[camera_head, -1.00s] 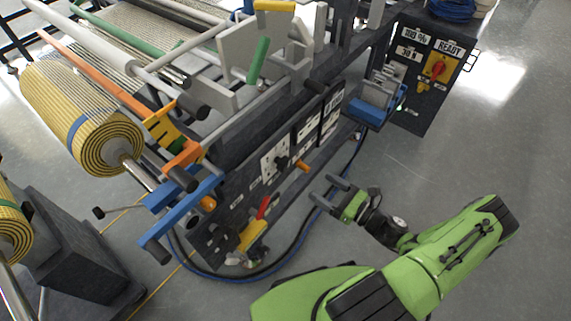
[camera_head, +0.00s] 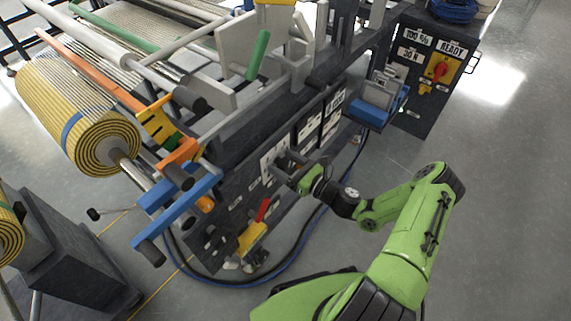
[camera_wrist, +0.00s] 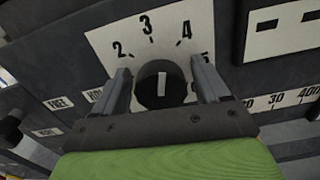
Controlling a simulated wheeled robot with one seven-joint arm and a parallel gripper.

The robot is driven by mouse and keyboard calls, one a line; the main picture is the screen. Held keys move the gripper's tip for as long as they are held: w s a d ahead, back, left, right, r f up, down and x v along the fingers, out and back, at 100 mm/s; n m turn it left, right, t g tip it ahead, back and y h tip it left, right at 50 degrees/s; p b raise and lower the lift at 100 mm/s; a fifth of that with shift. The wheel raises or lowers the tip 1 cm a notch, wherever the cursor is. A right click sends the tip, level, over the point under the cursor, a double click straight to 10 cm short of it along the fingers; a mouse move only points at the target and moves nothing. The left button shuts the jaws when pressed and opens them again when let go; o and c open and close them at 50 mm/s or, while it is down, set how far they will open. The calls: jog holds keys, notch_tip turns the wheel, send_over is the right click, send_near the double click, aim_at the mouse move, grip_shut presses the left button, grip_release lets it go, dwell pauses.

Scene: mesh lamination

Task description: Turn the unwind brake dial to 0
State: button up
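The unwind brake dial (camera_wrist: 165,88) is a round black knob with a white pointer line, in the middle of the wrist view. It sits on a white scale plate (camera_wrist: 105,42) with 2, 3, 4 and a partly hidden 5 showing. The pointer line is nearly upright, roughly toward the 3. My gripper (camera_wrist: 161,70) is open, one finger on each side of the dial, with visible gaps to it. In the head view my gripper (camera_head: 285,163) is at the machine's side panel over the scale plate (camera_head: 267,166), and hides the dial.
A red handle (camera_head: 262,209) and a yellow part (camera_head: 251,237) are low on the panel, left of my gripper. A blue tray (camera_head: 368,112) juts out to the right. Cables (camera_head: 290,250) run along the floor; the floor on the right is clear.

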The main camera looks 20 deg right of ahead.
jog(key=c, duration=0.8)
